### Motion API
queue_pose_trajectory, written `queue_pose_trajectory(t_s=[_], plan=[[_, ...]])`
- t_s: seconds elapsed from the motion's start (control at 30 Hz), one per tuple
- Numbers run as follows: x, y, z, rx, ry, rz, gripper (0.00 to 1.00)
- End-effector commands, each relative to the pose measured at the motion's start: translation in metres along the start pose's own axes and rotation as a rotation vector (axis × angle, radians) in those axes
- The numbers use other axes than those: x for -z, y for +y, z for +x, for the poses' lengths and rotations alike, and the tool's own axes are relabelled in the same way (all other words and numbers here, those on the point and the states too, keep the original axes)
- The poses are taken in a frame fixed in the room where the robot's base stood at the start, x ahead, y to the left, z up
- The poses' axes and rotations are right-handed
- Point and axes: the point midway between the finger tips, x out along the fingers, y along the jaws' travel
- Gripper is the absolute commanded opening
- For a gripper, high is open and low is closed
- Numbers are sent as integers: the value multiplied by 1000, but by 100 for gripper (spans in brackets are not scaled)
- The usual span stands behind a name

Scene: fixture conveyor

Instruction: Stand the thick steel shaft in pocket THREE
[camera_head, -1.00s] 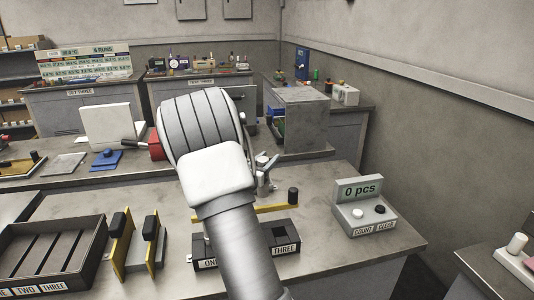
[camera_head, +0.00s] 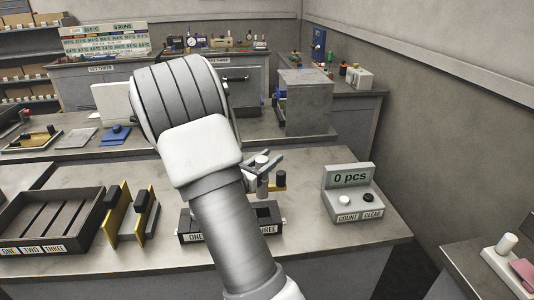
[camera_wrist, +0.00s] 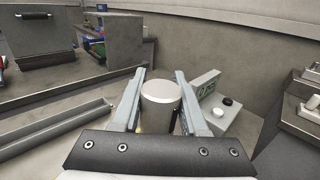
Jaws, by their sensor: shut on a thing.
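My gripper (camera_head: 264,166) is shut on the thick steel shaft (camera_head: 262,158), a pale cylinder held roughly upright. In the wrist view the shaft (camera_wrist: 160,97) stands between the two grey fingers. The dark pocket block (camera_head: 189,236) sits on the bench below, with labels ONE and THREE showing; my arm covers its middle. In the head view the shaft is just behind and above the THREE end (camera_head: 268,230). Its lower end is hard to make out, and I cannot tell whether it is over the pocket.
A yellow bar with a black knob (camera_head: 280,180) is close behind the block, partly hidden by my gripper. A counter box (camera_head: 348,192) reading 0 pcs stands at right. A slotted tray (camera_head: 50,234) and yellow-and-black stands (camera_head: 117,218) are at left. Bench between block and counter is clear.

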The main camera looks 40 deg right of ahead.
Motion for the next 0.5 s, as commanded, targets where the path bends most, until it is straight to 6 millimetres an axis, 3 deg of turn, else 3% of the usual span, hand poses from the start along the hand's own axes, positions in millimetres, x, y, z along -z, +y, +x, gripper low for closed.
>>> queue_pose_trajectory(t_s=[0.5], plan=[[-2,-4,-4,12,-3,1,0]])
